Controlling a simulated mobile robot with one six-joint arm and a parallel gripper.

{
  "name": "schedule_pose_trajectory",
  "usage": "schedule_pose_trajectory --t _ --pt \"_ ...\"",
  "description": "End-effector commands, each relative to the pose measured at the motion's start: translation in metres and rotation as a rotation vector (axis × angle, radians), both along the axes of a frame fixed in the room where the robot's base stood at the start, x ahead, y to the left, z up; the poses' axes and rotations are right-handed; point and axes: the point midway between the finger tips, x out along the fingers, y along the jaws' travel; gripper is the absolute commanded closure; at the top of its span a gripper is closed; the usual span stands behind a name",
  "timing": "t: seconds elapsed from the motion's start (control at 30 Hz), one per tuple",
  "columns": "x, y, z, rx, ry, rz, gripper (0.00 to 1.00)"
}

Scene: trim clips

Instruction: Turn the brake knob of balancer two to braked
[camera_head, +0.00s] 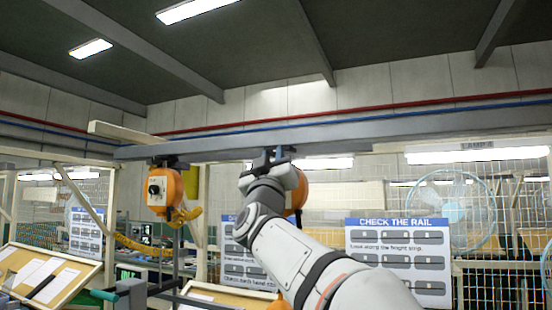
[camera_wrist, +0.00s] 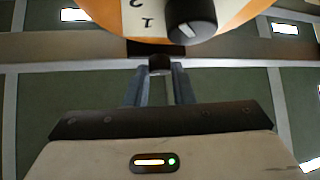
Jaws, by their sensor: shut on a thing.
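An orange balancer (camera_head: 297,194) hangs under the grey rail, mostly hidden behind my arm in the head view. In the wrist view its orange body (camera_wrist: 105,14) fills the top edge, with a white dial face marked 1 and 2. A large dark dial knob (camera_wrist: 190,18) with a pale pointer line sits on that face. My gripper (camera_wrist: 160,72) is below the dial, its two fingers closed on a small dark knob-like piece (camera_wrist: 160,61). My gripper also shows just under the rail in the head view (camera_head: 268,155). I cannot read a balancer number or the brake marking.
Another orange balancer (camera_head: 172,189) with a black knob and yellow coiled hose hangs to the left. The grey rail (camera_head: 350,132) runs above. A "CHECK THE RAIL" sign (camera_head: 398,258) stands right of my arm, before mesh fencing and a fan (camera_head: 455,210).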

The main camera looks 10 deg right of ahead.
Motion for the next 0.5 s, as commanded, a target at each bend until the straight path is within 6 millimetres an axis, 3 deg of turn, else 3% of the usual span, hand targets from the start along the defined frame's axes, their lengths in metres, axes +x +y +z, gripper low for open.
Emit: schedule_pose_trajectory --t 0.43,0.47,0.5 --pt "0.0005 0.0011 0.0002 0.099 -0.073 0.0 1.0" --pt "0.0005 0.001 0.0001 0.099 -0.073 0.0 0.77" --pt "0.0005 0.001 0.0001 0.099 -0.073 0.0 0.74"
